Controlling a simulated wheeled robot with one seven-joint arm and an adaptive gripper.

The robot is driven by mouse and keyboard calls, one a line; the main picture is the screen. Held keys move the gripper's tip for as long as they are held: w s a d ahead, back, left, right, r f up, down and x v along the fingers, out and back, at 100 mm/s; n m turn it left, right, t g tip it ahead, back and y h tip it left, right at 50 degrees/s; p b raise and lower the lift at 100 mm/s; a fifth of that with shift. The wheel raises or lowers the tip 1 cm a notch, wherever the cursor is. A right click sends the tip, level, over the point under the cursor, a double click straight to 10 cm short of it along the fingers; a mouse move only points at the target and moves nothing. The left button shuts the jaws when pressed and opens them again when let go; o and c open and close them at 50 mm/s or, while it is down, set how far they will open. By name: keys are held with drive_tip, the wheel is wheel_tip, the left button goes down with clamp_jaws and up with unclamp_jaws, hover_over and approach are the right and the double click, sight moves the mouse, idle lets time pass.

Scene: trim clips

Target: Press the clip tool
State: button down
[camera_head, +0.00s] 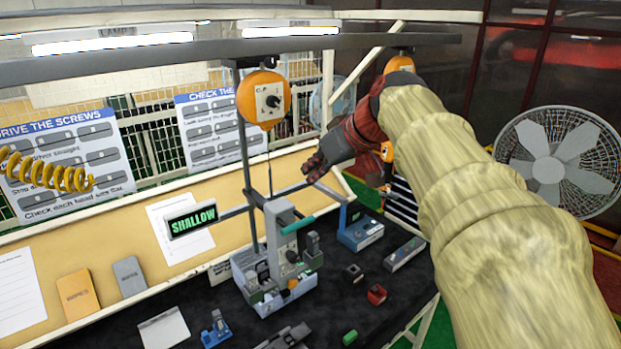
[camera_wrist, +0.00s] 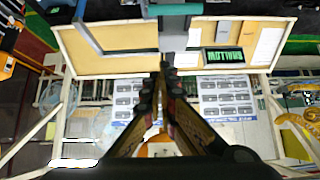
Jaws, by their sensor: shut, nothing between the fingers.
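The clip tool (camera_head: 278,250) is a grey bench press with a teal handle (camera_head: 298,225), standing on the dark bench top. A display (camera_head: 193,219) on an arm to its left reads SHALLOW in green; it also shows upside down in the wrist view (camera_wrist: 223,56). My gripper (camera_head: 310,172) is shut and empty, above and a little right of the tool, apart from the handle. Most of the tool is outside that view.
An orange balancer (camera_head: 263,97) hangs above the tool with a line down. A blue device (camera_head: 359,233), a red block (camera_head: 376,294) and a black block (camera_head: 352,272) lie to the right. A blue clamp (camera_head: 215,328) is at the front. A fan (camera_head: 558,160) stands far right.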

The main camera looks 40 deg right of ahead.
drive_tip(key=p, duration=0.2)
hover_over(297, 265)
drive_tip(key=s, duration=0.1)
wheel_tip(297, 265, down, 6)
drive_tip(key=shift+s+r, duration=0.1)
drive_tip(key=shift+s, duration=0.05)
wheel_tip(297, 265, down, 2)
drive_tip(key=shift+f, duration=0.25)
drive_tip(key=shift+s+f, duration=0.15)
drive_tip(key=shift+f, duration=0.6)
drive_tip(key=shift+f, duration=0.1)
wheel_tip(297, 265, down, 22)
drive_tip(key=b, duration=2.2)
drive_tip(key=shift+r, duration=0.25)
